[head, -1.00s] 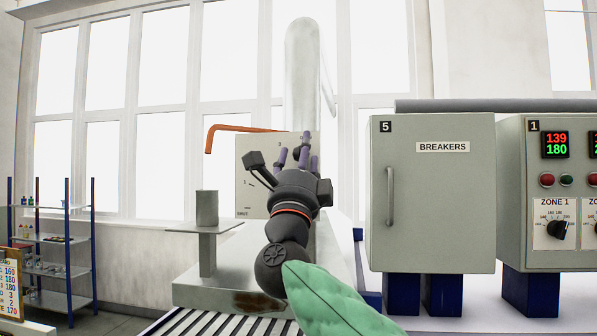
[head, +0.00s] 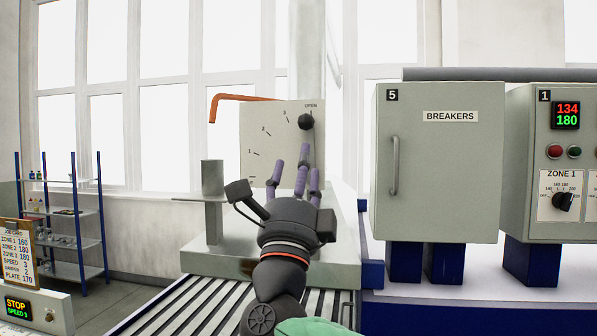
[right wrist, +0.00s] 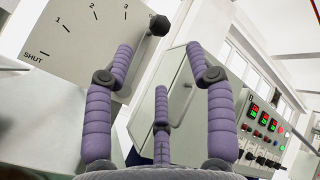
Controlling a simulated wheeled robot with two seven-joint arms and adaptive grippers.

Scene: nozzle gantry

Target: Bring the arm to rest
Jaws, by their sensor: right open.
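My right gripper (head: 297,168) is open and empty in the head view. Its purple fingers spread upward, in front of the lower part of a pale dial plate (head: 262,125). The plate bears a black knob (head: 306,121) just under the OPEN mark, above the fingertips and not gripped. In the right wrist view the open fingers (right wrist: 160,75) also hold nothing. The knob (right wrist: 159,25) shows beyond them, clear of the fingertips, and the plate (right wrist: 75,50) reads SHUT at its other end. My left gripper is not in view.
An orange bent bar (head: 245,97) stands out above the plate. A roller conveyor (head: 185,305) lies below. The grey BREAKERS cabinet (head: 440,165) and the zone panel (head: 555,190) stand to the right. A small post stand (head: 212,180) is at the left.

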